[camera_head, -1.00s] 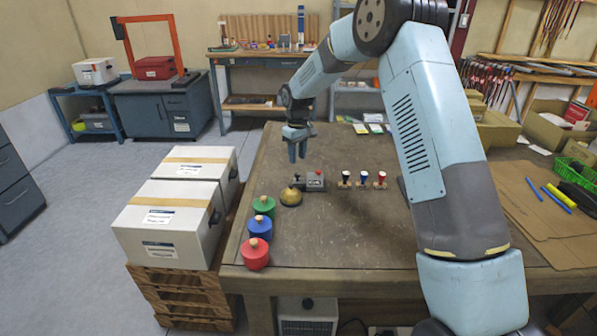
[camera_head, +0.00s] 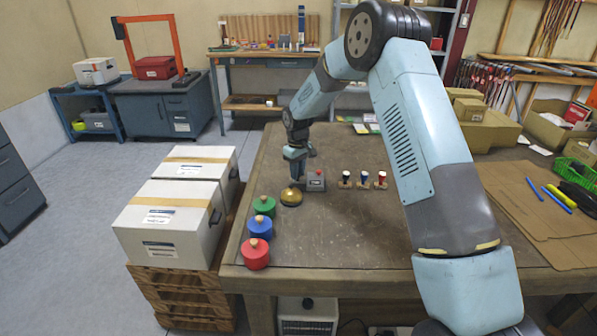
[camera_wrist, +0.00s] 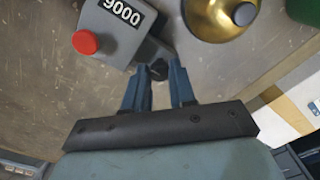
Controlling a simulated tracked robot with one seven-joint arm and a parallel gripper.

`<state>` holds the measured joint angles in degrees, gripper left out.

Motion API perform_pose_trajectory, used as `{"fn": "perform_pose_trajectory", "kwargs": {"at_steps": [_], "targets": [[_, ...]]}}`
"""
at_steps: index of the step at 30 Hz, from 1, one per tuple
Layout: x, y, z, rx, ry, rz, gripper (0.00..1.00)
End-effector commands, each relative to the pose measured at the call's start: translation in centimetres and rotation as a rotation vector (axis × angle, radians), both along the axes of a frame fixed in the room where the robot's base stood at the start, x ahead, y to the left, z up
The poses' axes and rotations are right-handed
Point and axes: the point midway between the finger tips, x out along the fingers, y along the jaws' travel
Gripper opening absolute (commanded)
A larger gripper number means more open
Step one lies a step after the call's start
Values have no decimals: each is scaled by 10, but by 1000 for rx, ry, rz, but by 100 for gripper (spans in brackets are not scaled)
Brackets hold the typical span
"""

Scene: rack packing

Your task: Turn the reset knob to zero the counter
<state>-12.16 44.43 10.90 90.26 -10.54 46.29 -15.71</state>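The counter (camera_head: 316,182) is a small grey box on the workbench, with a red button on top. In the wrist view the counter (camera_wrist: 108,30) reads 9000, and its red button (camera_wrist: 86,42) shows beside the digits. The dark reset knob (camera_wrist: 158,70) sticks out from the counter's side. My gripper (camera_head: 298,181) is lowered beside the counter, pointing down. In the wrist view my gripper (camera_wrist: 160,76) has its two blue fingers apart, one on each side of the knob. I see no clear grip on it. The knob is hidden by the fingers in the head view.
A brass dome (camera_head: 291,197), also in the wrist view (camera_wrist: 221,14), sits close to my gripper. Green (camera_head: 264,206), blue (camera_head: 259,228) and red (camera_head: 255,254) round pots stand along the left edge. Three small stamps (camera_head: 364,180) stand right of the counter. The bench front is clear.

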Motion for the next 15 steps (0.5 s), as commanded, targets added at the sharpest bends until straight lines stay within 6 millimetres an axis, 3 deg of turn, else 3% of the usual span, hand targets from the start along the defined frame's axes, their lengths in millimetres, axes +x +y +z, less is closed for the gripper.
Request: {"fn": "perform_pose_trajectory", "kwargs": {"at_steps": [7, 15], "targets": [[0, -1, 0, -1, -1, 0, 0], [0, -2, 0, -1, 0, -15, 0]]}}
